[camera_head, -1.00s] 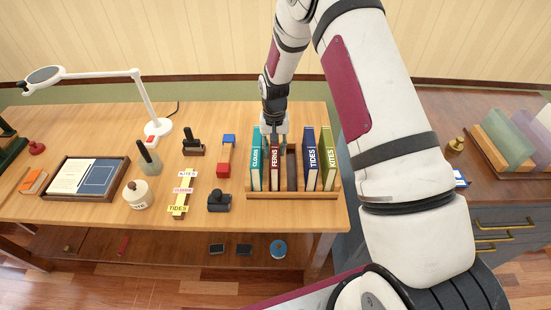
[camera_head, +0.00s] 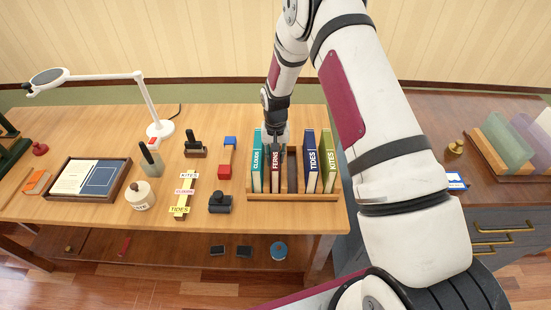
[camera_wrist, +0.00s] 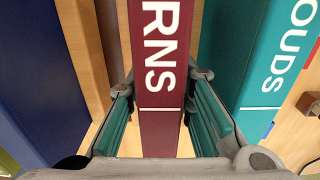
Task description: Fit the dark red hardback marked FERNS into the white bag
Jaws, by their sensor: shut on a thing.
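The dark red hardback marked FERNS (camera_head: 275,170) stands upright in a wooden book rack (camera_head: 300,197), between the teal CLOUDS book and a dark brown divider. My gripper (camera_head: 274,138) is over its top, pointing down. In the wrist view the red spine (camera_wrist: 162,80) with the letters RNS runs between my two teal-padded fingers, and my gripper (camera_wrist: 163,108) is shut on the book. The lower part of the book is hidden by the rack. I see no white bag in these views.
The teal CLOUDS book (camera_head: 257,163) stands close at the left of FERNS. The blue TIDES book (camera_head: 311,163) and green KITES book (camera_head: 330,163) stand to the right. Stamps, label strips, a white jar (camera_head: 140,195) and a tray (camera_head: 124,190) lie left. A lamp (camera_head: 150,105) stands behind.

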